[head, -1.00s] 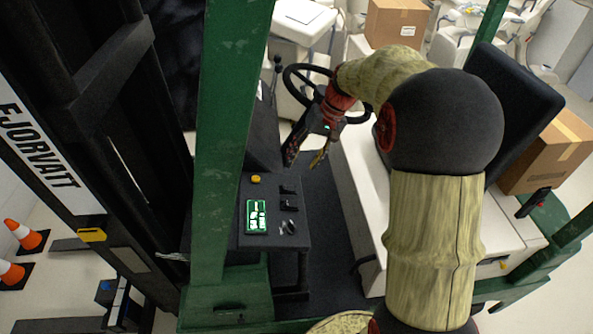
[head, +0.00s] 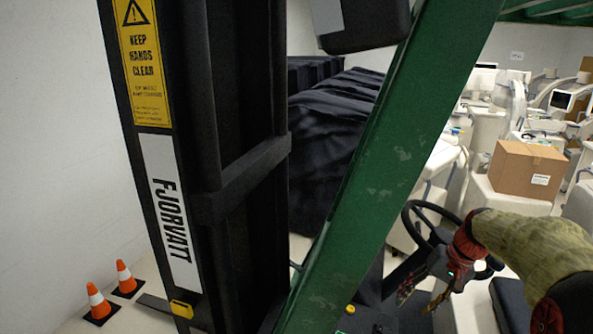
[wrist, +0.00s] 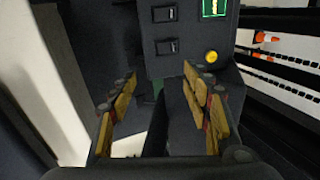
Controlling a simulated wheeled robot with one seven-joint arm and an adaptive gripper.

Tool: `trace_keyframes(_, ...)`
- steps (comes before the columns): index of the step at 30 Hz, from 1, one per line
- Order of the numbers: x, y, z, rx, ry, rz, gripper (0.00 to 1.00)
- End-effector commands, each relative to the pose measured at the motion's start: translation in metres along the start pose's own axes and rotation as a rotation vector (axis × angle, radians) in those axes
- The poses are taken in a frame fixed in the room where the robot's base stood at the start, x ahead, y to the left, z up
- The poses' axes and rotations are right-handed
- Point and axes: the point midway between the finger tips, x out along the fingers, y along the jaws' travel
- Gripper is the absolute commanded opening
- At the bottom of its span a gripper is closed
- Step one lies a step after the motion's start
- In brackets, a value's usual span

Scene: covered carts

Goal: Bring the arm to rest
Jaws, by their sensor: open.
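My arm (head: 525,240), with a pale greenish sleeve and a dark joint, enters the head view at the lower right. My gripper (head: 422,297) hangs at its end, beside the black steering wheel (head: 415,212). In the wrist view my gripper (wrist: 158,82) has its yellow-padded fingers spread apart with nothing between them. Beyond the fingers is a dark panel (wrist: 190,18) with black switches (wrist: 166,46), a yellow button (wrist: 211,57) and part of a green display (wrist: 213,8). The yellow button also shows at the bottom of the head view (head: 350,309).
A green post (head: 390,160) and a black mast (head: 235,190) stand left of my arm. A cardboard box (head: 528,170) sits behind the steering wheel. Black-draped carts (head: 335,130) stand at the back. Orange cones (head: 126,277) stand on the floor at the left.

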Motion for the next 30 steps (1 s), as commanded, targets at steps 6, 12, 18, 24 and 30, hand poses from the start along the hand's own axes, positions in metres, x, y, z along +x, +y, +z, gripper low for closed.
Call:
trace_keyframes(6, 0.019, 0.024, 0.055, 0.036, 0.003, 0.113, 0.48)
trace_keyframes(12, 0.031, 0.019, 0.119, -0.045, 0.073, 0.212, 0.48)
trace_keyframes(18, 0.048, 0.013, 0.18, -0.169, 0.164, 0.273, 0.48)
trace_keyframes(24, 0.07, 0.01, 0.233, -0.314, 0.261, 0.296, 0.48)
trace_keyframes(30, 0.088, 0.002, 0.272, -0.45, 0.352, 0.274, 0.48)
